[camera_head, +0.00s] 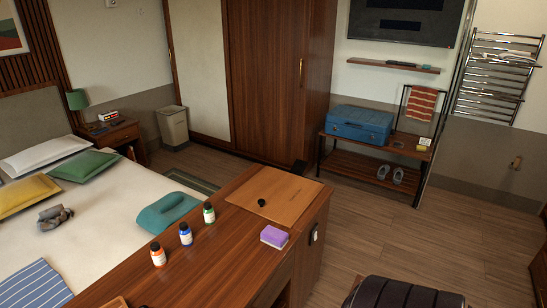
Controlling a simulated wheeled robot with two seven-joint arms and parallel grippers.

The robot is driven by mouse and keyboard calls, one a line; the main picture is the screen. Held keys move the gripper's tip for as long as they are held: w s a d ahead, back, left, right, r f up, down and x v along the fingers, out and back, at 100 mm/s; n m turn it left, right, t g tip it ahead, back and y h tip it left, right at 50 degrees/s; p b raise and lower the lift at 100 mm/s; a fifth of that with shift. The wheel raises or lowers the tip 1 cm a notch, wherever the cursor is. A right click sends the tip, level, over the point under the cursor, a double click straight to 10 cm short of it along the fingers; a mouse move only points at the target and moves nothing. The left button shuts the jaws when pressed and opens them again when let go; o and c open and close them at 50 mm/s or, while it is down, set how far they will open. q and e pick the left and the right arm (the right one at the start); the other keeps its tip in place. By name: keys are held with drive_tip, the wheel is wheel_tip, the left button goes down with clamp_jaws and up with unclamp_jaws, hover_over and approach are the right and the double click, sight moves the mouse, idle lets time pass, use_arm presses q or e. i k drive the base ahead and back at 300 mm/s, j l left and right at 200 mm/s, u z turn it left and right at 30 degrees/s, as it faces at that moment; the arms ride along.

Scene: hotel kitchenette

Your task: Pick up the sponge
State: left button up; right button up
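A small purple block, which looks like the sponge (273,236), lies on the brown wooden counter (215,262), close to its right edge. It sits just in front of a lighter brown board or panel (283,193) with a small black knob-like thing (261,203) on it. Neither of my grippers shows in the head view.
Several small bottles stand left of the sponge, with orange (158,254), blue (186,234) and green (209,213) labels. A black padded item (405,292) is at the bottom right. Open wooden floor (375,222) lies right of the counter.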

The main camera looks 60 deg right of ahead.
sight(272, 236)
drive_tip(key=z, duration=1.75)
drive_tip(key=i+l+z, duration=0.15)
drive_tip(key=i+l, duration=0.15)
